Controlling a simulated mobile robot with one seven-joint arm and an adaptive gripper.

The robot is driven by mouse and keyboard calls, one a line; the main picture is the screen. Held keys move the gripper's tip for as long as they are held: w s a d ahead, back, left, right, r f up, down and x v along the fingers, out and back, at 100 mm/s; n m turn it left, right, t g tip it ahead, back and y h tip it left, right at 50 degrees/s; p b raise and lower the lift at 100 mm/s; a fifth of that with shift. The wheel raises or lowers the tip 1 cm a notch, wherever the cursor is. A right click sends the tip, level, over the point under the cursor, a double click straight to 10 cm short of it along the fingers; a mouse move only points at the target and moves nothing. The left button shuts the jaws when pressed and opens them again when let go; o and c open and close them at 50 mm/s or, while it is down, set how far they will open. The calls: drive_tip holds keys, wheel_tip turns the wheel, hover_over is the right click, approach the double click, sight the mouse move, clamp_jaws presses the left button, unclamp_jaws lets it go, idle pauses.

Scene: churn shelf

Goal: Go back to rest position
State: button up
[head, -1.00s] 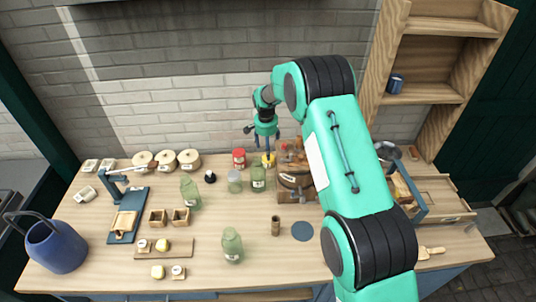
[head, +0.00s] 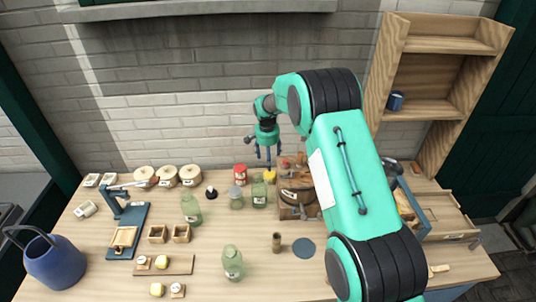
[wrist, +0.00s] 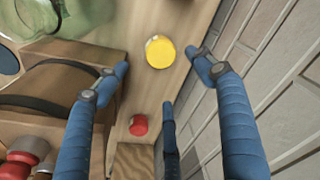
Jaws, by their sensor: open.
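My gripper (head: 268,154) hangs open and empty above the back of the worktop, near the brick wall. In the wrist view its blue fingers (wrist: 158,82) stand wide apart, with nothing between them at their height. Below them a round yellow lid or jar top (wrist: 160,51) shows on the worktop. The same yellow thing (head: 269,176) shows just under my gripper in the head view. My green arm reaches across the right half of the worktop.
The wooden worktop (head: 205,222) holds green glass jars (head: 232,262), a red-topped can (head: 240,174), a wooden barrel-like object (head: 296,197) and a blue watering can (head: 54,262). A wooden shelf (head: 427,108) with a blue cup (head: 395,101) stands at right. The brick wall (head: 190,100) is close behind my gripper.

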drive_tip(key=s+d+r+n+t+b, duration=0.1)
drive_tip(key=s+r, duration=0.2)
drive_tip(key=r, duration=0.5)
drive_tip(key=s+d+r, duration=0.1)
drive_tip(key=s+r, duration=0.3)
drive_tip(key=r, duration=0.4)
drive_tip(key=s+d+r+n+t+b, duration=0.1)
drive_tip(key=s+d+r, duration=0.2)
drive_tip(key=s+r, duration=0.45)
drive_tip(key=s+d+r+n+b, duration=0.1)
drive_tip(key=s+d+r, duration=0.4)
drive_tip(key=s, duration=0.4)
drive_tip(key=s+d+r+n+t+b, duration=0.1)
drive_tip(key=s+r, duration=0.1)
drive_tip(key=s, duration=0.7)
drive_tip(key=s+d+r+n, duration=0.1)
drive_tip(key=s+r, duration=0.2)
drive_tip(key=s, duration=0.5)
drive_tip(key=s+d+f+b, duration=0.1)
drive_tip(key=s+f, duration=0.1)
drive_tip(key=s, duration=0.7)
drive_tip(key=s+d+f+n+t+b, duration=0.1)
drive_tip(key=s+f, duration=0.2)
drive_tip(key=s, duration=0.5)
drive_tip(key=shift+s+d+t+y, duration=0.3)
drive_tip(key=shift+s, duration=0.1)
drive_tip(key=shift+f, duration=0.1)
